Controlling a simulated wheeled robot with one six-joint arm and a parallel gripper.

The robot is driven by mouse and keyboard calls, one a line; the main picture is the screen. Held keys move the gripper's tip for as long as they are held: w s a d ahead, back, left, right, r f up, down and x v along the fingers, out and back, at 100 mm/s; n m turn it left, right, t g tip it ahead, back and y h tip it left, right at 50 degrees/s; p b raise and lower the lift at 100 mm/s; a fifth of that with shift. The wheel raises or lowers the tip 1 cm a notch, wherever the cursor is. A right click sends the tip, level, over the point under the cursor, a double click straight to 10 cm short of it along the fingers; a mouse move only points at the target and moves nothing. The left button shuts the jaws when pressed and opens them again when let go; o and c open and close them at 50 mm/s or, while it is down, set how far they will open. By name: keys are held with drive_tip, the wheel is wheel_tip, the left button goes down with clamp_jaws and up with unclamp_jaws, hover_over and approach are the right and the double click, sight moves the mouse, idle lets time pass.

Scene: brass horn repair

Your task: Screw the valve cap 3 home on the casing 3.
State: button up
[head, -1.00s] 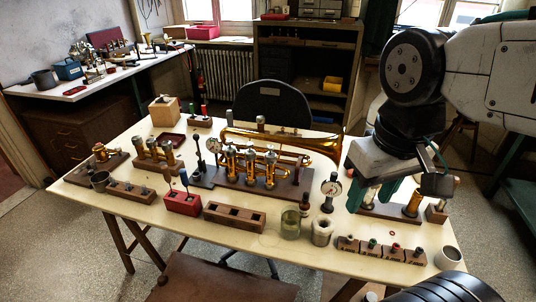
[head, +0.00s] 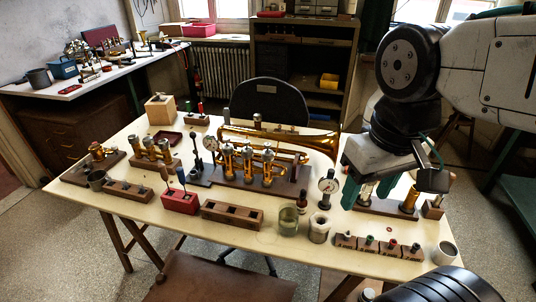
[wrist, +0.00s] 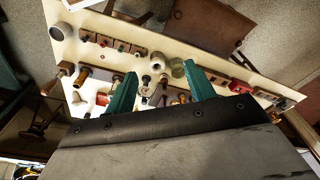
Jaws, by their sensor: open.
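The brass horn (head: 300,140) lies on a wooden stand in the middle of the bench. Several upright valve casings with silvery tops stand in front of it; the rightmost casing (head: 268,168) may be casing 3, but no number is readable. I cannot pick out valve cap 3 with certainty. My gripper (head: 367,194) has green fingers, spread apart with nothing visibly held. It hangs over the right part of the bench, right of the horn, near a wooden board (head: 385,207) carrying brass parts. In the wrist view my gripper (wrist: 159,70) also shows open, with bench items beyond its fingers.
A dial gauge (head: 327,187), a glass jar (head: 288,220) and a pale pot (head: 319,228) stand left of my gripper. Small wooden blocks (head: 367,250) line the front right edge beside a grey cup (head: 445,253). A brass cylinder (head: 409,199) stands close to the right finger.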

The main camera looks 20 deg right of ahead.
drive_tip(key=shift+w+f+g, duration=0.2)
drive_tip(key=shift+f+g, duration=0.1)
drive_tip(key=shift+f, duration=0.1)
drive_tip(key=t, duration=0.4)
hover_over(269, 147)
drive_tip(key=s, duration=0.2)
wheel_tip(269, 147, down, 10)
drive_tip(key=shift+s, duration=0.1)
drive_tip(key=x, duration=0.7)
drive_tip(key=shift+f, duration=0.2)
